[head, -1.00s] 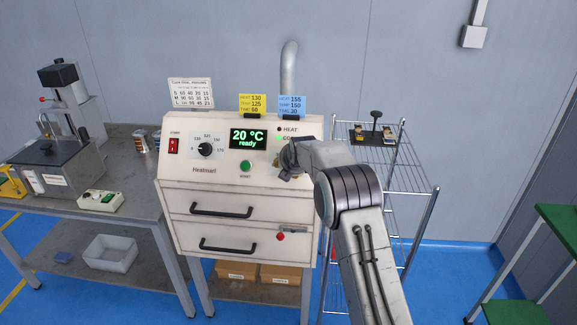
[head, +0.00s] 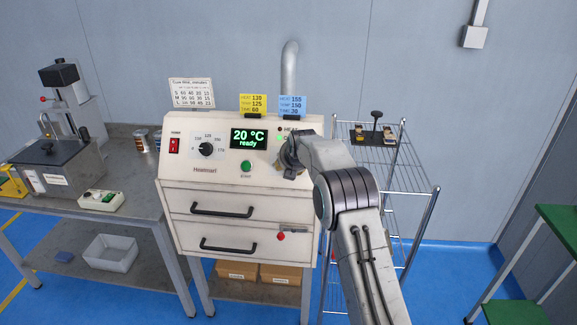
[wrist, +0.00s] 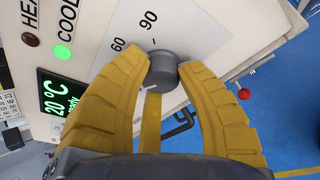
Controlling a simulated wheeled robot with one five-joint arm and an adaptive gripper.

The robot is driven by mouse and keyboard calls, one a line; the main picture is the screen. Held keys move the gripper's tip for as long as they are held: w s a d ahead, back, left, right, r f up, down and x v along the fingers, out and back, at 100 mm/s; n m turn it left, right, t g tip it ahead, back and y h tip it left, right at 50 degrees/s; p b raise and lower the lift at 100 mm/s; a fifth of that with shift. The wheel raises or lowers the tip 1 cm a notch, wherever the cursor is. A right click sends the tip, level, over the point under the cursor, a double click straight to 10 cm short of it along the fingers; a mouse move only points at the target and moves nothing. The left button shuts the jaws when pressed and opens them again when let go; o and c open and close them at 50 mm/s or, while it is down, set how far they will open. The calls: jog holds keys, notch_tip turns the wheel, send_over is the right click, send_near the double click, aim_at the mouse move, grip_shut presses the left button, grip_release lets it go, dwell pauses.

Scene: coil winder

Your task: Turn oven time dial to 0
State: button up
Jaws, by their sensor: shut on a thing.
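The oven (head: 240,230) is a cream box with a sloped control panel. Its time dial (wrist: 162,72) is a dark grey round knob in the wrist view, with 60 and 90 printed beside it. My gripper (wrist: 164,64) has its yellow fingers on both sides of the knob and is shut on it. In the head view my gripper (head: 290,160) is at the panel's right end and hides the time dial. The 0 mark and the dial's pointer cannot be made out.
The display (head: 248,138) reads 20 °C, ready. A black temperature dial (head: 206,149), red switch (head: 174,146) and green start button (head: 246,166) are to the left. A wire rack (head: 400,170) stands right of the oven. Two drawers are below the panel.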

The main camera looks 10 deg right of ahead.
jog(key=o, duration=1.2)
jog(key=shift+d, duration=0.1)
jog(key=v, duration=1.2)
jog(key=shift+o, duration=0.2)
jog(key=shift+f, duration=0.1)
